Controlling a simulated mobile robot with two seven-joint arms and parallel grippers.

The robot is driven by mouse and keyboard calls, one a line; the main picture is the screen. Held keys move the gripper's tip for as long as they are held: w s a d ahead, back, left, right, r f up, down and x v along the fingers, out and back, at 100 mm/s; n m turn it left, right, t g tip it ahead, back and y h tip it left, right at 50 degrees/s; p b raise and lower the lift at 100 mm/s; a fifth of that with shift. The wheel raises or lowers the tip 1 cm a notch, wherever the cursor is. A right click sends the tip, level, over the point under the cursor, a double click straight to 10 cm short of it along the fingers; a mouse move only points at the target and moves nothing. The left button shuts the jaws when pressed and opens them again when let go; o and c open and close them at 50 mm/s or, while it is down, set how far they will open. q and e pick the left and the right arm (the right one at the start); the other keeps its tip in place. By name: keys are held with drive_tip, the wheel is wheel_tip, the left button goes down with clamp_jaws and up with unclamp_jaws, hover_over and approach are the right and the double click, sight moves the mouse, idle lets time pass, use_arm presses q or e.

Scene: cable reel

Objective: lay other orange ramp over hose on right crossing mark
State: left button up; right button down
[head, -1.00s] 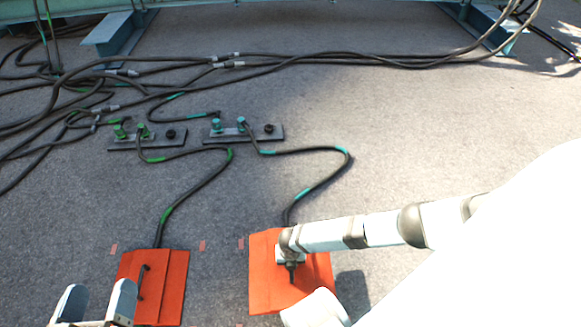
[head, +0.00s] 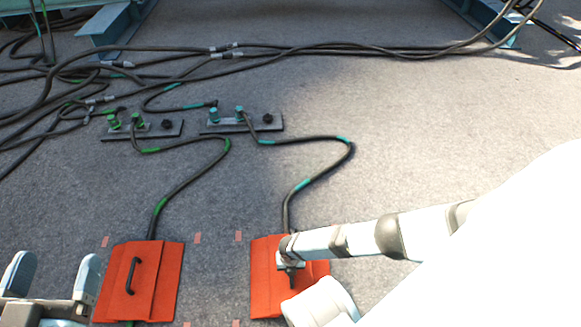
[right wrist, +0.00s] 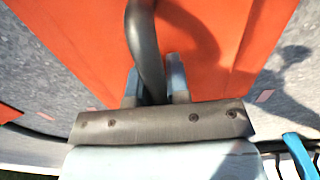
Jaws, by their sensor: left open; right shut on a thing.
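The right orange ramp (head: 265,285) lies across the dark hose with teal bands (head: 315,172), which runs in at its far edge. Whether it rests fully on the floor is unclear. My right gripper (head: 290,272) is shut on its black handle, which shows between the fingers in the right wrist view (right wrist: 147,50). The other orange ramp (head: 165,285) lies over the green-banded hose (head: 195,180), with its handle (head: 132,276) free. My left gripper (head: 53,275) is open and empty, left of that ramp. Small reddish floor marks (head: 238,236) show beside the ramps; my right arm may hide others.
Two connector plates (head: 155,131) (head: 265,125) lie on the grey floor beyond the ramps. Several dark cables (head: 300,50) cross behind them near blue-green steel feet (head: 115,28). The floor right of the teal-banded hose is clear.

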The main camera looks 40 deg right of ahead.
drive_tip(key=shift+w+r, duration=0.1)
drive_tip(key=shift+r, duration=0.05)
use_arm(q)
drive_tip(key=shift+s+r, duration=0.15)
drive_tip(key=shift+r, duration=0.05)
use_arm(e)
drive_tip(key=c, duration=1.1)
unclamp_jaws()
wheel_tip(320, 180, up, 3)
drive_tip(key=shift+f+p, duration=0.15)
drive_tip(key=shift+p, duration=1)
wheel_tip(320, 180, up, 8)
drive_tip(key=p, duration=0.5)
use_arm(q)
drive_tip(key=s+n, duration=0.1)
drive_tip(key=s+d+n+g, duration=0.1)
drive_tip(key=s+r+n, duration=0.1)
drive_tip(key=n, duration=0.1)
drive_tip(key=shift+d+y, duration=0.3)
drive_tip(key=shift+d, duration=0.05)
use_arm(e)
drive_tip(key=shift+r, duration=0.6)
